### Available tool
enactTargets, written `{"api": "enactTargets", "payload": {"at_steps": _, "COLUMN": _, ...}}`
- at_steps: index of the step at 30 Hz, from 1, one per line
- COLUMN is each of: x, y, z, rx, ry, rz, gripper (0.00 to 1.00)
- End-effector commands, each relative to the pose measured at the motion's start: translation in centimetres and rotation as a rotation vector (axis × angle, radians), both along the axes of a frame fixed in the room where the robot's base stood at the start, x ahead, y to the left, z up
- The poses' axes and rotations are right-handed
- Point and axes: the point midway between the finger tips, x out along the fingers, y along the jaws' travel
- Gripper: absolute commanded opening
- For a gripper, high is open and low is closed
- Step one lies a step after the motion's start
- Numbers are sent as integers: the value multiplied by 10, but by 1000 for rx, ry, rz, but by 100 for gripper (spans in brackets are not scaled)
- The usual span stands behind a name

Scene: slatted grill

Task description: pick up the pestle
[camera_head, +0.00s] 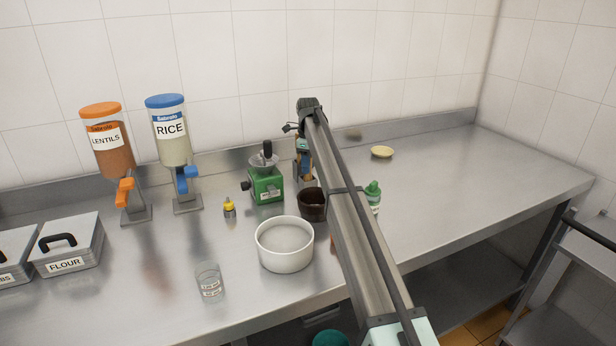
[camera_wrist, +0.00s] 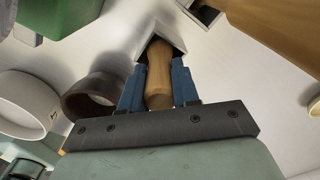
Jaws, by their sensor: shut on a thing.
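The pestle (camera_wrist: 159,78) is a light wooden rod with a rounded end. In the wrist view it lies between the two blue fingers of my gripper (camera_wrist: 158,70), which is shut on it. In the head view my gripper (camera_head: 304,160) is near the back of the counter, to the right of the green grinder, and my arm hides part of it. A dark brown bowl (camera_head: 312,205) stands just in front of it, and also shows left of the fingers in the wrist view (camera_wrist: 88,97). I cannot tell if the pestle touches the counter.
The green grinder (camera_head: 266,187) is close on the left. A white pot (camera_head: 285,246), a measuring glass (camera_head: 209,281) and a small yellow-capped bottle (camera_head: 229,208) stand farther left. A green-capped bottle (camera_head: 373,193) is beside my arm. The counter's right side is mostly clear, with a small yellow dish (camera_head: 382,152).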

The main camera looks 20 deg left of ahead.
Motion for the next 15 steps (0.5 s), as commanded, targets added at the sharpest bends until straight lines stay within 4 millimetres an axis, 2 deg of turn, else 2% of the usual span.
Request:
{"api": "enactTargets", "payload": {"at_steps": 1, "x": 0, "y": 0, "z": 0, "rx": 0, "ry": 0, "rz": 0, "gripper": 15}}
{"api": "enactTargets", "payload": {"at_steps": 6, "x": 0, "y": 0, "z": 0, "rx": 0, "ry": 0, "rz": 0, "gripper": 0}}
{"api": "enactTargets", "payload": {"at_steps": 15, "x": 0, "y": 0, "z": 2, "rx": 0, "ry": -1, "rz": 0, "gripper": 0}}
